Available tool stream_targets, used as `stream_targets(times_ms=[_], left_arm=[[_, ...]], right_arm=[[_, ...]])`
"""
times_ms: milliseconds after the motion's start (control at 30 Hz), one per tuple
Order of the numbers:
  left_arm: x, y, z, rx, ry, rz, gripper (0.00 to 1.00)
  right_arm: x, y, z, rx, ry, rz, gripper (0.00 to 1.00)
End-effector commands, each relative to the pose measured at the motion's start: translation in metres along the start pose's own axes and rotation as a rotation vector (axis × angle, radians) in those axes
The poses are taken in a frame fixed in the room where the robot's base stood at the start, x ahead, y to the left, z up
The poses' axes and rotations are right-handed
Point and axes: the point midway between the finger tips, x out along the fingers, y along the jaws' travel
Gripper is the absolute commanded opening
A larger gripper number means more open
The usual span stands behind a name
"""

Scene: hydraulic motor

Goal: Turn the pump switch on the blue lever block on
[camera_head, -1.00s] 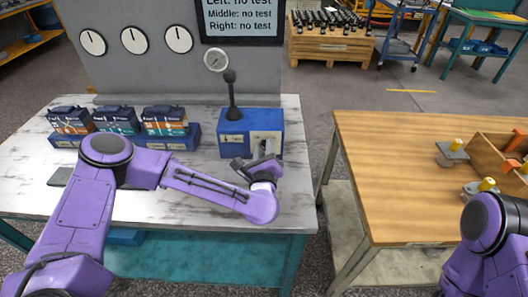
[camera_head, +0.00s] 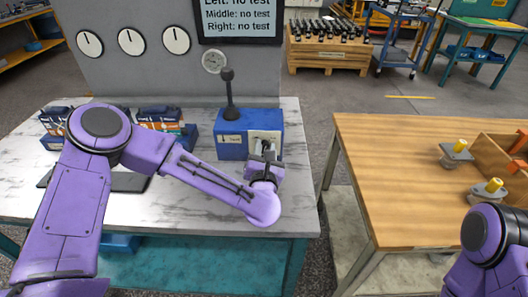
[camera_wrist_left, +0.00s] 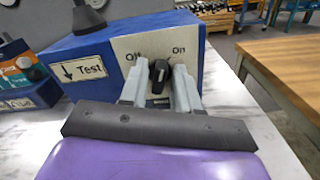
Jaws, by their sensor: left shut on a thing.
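The blue lever block (camera_head: 230,147) stands on the marble table, with a black lever (camera_head: 229,95) upright on its top. Its front plate reads "Off" at left and "On" at right in the left wrist view. The black pump switch (camera_wrist_left: 159,75) is a knob on that plate, below and between the two words. My left gripper (camera_wrist_left: 160,90) has its two grey fingers on either side of the knob, shut on it; it also shows in the head view (camera_head: 265,155), at the block's front. My right gripper is out of view; only my right arm shows at lower right.
Several valve units (camera_head: 160,118) stand to the left of the block, partly behind my left arm. Dials, a gauge (camera_head: 214,61) and a screen (camera_head: 240,20) are on the panel behind. A wooden table (camera_head: 400,185) stands to the right, across a gap.

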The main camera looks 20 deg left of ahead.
Motion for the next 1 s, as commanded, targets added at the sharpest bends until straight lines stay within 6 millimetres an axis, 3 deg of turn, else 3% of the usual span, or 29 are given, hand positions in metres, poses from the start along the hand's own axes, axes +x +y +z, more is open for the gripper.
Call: stream_targets(times_ms=[500,1000], left_arm=[[-0.0014,-0.0025,-0.0029,0.375,0.004,-0.004,0.01],[-0.0015,-0.0027,-0.0036,0.469,0.006,-0.004,0.01]], right_arm=[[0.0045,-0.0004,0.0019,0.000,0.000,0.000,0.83],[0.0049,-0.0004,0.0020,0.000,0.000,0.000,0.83]])
